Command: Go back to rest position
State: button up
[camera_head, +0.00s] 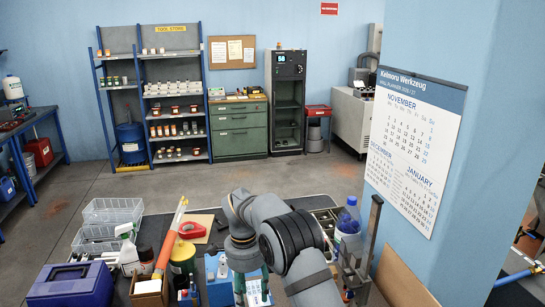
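My grey arm (288,236) rises from the bottom edge in the head view. It bends over the near bench, and its far part turns downward above a blue container (218,288). I cannot make out my gripper's fingers, so I cannot see whether it holds anything. The arm covers part of the bench behind it.
Left of my arm are wire baskets (112,212), a purple-blue box (72,286), a spray bottle (128,250), a yellow-green can (182,258) and a red ring-shaped item (192,230). A blue-capped bottle (349,222) stands right. A calendar pillar (465,60) rises there. Floor beyond is clear.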

jog(key=shift+n+t+y, duration=0.3)
jog(key=shift+n+y, duration=0.4)
jog(key=shift+n, duration=0.2)
jog(key=shift+s+a+r+b, duration=0.2)
jog(key=shift+a+r, duration=0.55)
jog(key=shift+s+a+r+b, duration=0.15)
jog(key=shift+a+r+b, duration=0.05)
jog(key=shift+a+r, duration=0.55)
